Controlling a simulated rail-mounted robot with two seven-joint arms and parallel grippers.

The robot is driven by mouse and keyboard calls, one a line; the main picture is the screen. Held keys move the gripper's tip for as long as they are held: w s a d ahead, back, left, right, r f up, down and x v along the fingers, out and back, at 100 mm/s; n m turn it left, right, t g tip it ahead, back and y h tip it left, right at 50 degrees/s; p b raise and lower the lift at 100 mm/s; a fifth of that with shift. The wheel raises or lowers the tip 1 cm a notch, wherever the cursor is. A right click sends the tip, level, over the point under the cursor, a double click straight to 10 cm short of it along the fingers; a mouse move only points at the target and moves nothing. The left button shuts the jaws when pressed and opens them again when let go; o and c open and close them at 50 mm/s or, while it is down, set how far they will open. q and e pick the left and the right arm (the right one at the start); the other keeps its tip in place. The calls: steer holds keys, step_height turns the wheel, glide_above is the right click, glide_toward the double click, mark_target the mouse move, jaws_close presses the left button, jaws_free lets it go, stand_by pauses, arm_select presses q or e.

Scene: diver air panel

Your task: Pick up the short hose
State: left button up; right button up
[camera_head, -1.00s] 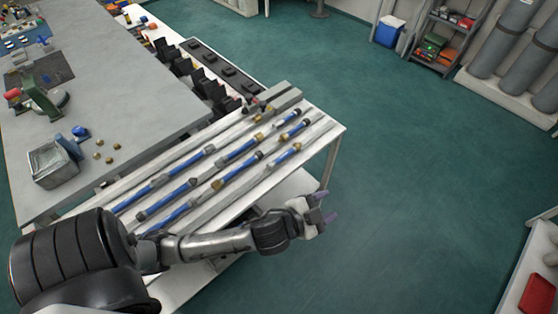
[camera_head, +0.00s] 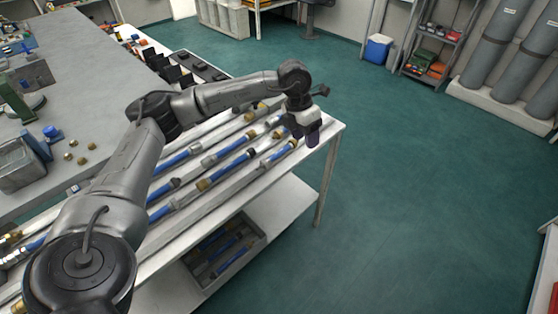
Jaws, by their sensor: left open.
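Several blue hoses with brass, grey or dark end fittings lie in the grooves of a white rack table (camera_head: 215,225). A short hose (camera_head: 279,154) lies in the front groove at the table's right end, close to my left gripper. Other hoses lie behind and to the left, such as one (camera_head: 232,167) in the middle. Several look short, and I cannot tell which one is meant. My left gripper (camera_head: 308,139) is open, pointing down over the table's right end, just right of the short hose's end. It appears empty. My arm hides part of the rack's back. My right gripper is not in view.
A grey workbench (camera_head: 75,75) with a metal bin (camera_head: 20,165) and brass fittings (camera_head: 78,158) stands at left. A crate of hoses (camera_head: 225,250) sits on the lower shelf. A blue cooler (camera_head: 377,49), shelf and grey cylinders (camera_head: 490,45) stand behind. The green floor at right is clear.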

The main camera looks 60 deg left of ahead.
arm_select(q)
steer(key=s+a+r+n+g+y+b, duration=0.1)
steer(key=s+a+n+y, duration=0.15)
steer(key=a, duration=0.55)
steer(key=b, duration=0.3)
glide_above(278, 152)
steer(key=shift+m, duration=0.35)
step_height(278, 152, down, 7)
steer(key=shift+r, duration=0.15)
steer(key=shift+f, duration=0.5)
step_height(278, 152, down, 4)
steer(key=b, duration=0.2)
steer(key=shift+f+b, duration=0.15)
steer(key=shift+b, duration=0.25)
steer(key=shift+f, duration=0.4)
jaws_close()
